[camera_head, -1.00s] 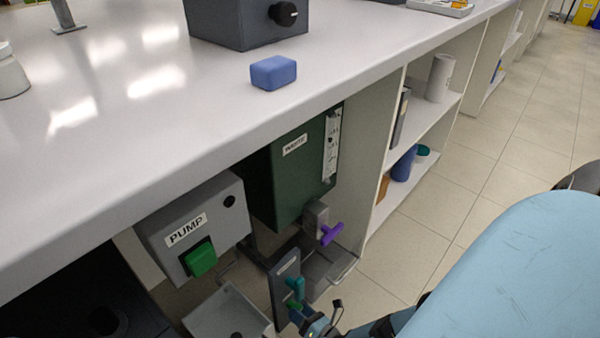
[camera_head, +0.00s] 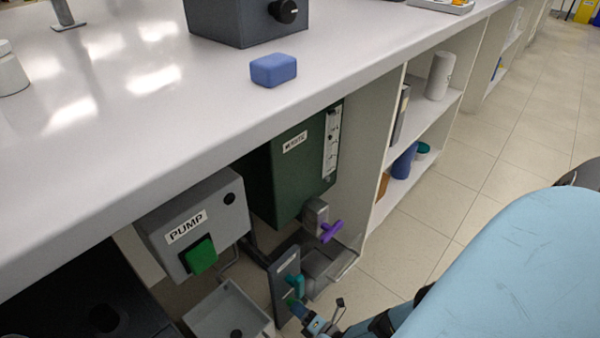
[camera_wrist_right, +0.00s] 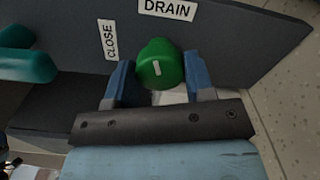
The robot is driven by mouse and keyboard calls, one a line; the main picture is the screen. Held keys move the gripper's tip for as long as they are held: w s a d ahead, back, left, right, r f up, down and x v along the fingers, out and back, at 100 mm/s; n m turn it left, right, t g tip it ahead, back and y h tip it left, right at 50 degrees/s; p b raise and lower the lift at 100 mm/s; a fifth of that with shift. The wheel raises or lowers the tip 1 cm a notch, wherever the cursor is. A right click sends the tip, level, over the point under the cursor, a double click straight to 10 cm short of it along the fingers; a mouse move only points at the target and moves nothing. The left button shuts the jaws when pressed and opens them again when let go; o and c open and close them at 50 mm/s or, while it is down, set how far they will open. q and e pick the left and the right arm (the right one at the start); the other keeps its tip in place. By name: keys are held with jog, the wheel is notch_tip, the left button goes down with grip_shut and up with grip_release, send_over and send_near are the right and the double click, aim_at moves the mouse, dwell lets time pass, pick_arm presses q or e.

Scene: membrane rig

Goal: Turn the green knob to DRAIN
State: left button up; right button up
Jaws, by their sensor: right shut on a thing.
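The green knob (camera_wrist_right: 160,63) sits on a dark panel (camera_wrist_right: 235,45) in the right wrist view, with a white mark running roughly up and down on its face. A DRAIN label (camera_wrist_right: 167,8) is above it in the picture and a CLOSE label (camera_wrist_right: 108,40) is to its left. My right gripper (camera_wrist_right: 160,80) is shut on the knob, with one blue finger on each side. In the head view my right gripper (camera_head: 300,309) is low at the panel (camera_head: 284,284), and the knob is small and mostly hidden there. My left gripper is not in view.
A teal handle (camera_head: 297,284) is close to the knob on the same panel. A purple handle (camera_head: 330,231) is above, under the green WASTE tank (camera_head: 290,180). The PUMP box (camera_head: 193,222) and a grey basin (camera_head: 228,318) are to the left. The bench top overhangs them.

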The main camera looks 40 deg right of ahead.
dwell(0.3)
jog(key=m, duration=0.3)
dwell(0.3)
jog(key=o, duration=0.9)
jog(key=shift+s, duration=0.1)
jog(key=shift+s+d, duration=0.2)
jog(key=shift+s, duration=1.75)
jog(key=shift+s+d, duration=0.15)
jog(key=shift+s, duration=1.8)
